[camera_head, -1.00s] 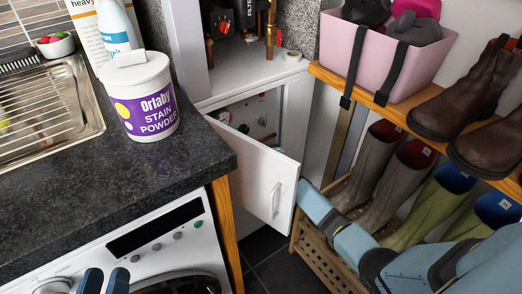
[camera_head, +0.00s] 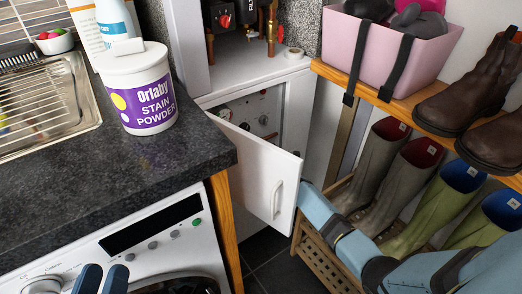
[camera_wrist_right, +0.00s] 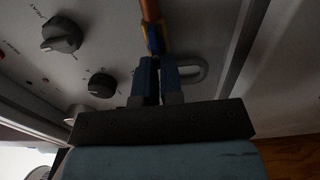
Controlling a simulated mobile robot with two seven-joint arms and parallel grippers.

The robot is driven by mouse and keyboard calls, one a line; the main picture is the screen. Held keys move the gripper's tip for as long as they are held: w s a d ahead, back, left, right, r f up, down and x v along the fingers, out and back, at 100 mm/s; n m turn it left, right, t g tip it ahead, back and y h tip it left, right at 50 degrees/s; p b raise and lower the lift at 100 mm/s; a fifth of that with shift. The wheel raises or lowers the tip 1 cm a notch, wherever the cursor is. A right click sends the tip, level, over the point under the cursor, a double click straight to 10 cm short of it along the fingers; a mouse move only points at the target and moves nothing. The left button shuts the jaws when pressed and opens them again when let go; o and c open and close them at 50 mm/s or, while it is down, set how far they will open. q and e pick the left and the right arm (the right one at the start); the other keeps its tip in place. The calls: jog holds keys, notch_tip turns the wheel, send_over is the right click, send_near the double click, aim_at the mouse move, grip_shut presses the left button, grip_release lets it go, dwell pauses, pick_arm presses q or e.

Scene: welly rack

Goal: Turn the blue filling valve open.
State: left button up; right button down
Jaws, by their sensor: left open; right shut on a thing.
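The blue filling valve (camera_wrist_right: 153,38), blue with yellowish edges, shows in the right wrist view at the lower end of a copper pipe. My right gripper (camera_wrist_right: 157,66) is shut at its lower end, and the part between the fingers is mostly hidden. In the head view my right arm (camera_head: 350,248) passes behind the white cabinet door (camera_head: 245,168), which hides the right gripper and the valve. My left gripper (camera_head: 102,274) is open and empty in front of the washing machine (camera_head: 150,245), at the bottom edge.
The open door has a white handle (camera_head: 277,198). Dark knobs (camera_wrist_right: 62,35) are on the panel beside the valve. A stain powder tub (camera_head: 140,95) stands on the dark worktop (camera_head: 90,185). Wellies (camera_head: 372,165) stand on the slatted rack (camera_head: 322,255) near my right arm.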

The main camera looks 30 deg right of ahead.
jog(key=c, duration=1.3)
grip_release()
pick_arm(q)
jog(key=shift+r, duration=0.1)
jog(key=shift+r, duration=0.1)
pick_arm(e)
jog(key=shift+s, duration=0.1)
pick_arm(q)
jog(key=a+f+y+p, duration=0.1)
jog(key=p, duration=0.2)
jog(key=shift+w+a+f+g+y+p, duration=0.1)
jog(key=shift+a+f+g+y+p, duration=0.05)
jog(key=shift+g+y+p, duration=0.2)
pick_arm(e)
jog(key=s, duration=0.4)
jog(key=s+d, duration=0.1)
jog(key=s, duration=0.4)
jog(key=s+d, duration=0.1)
jog(key=s, duration=0.3)
jog(key=shift+s, duration=0.25)
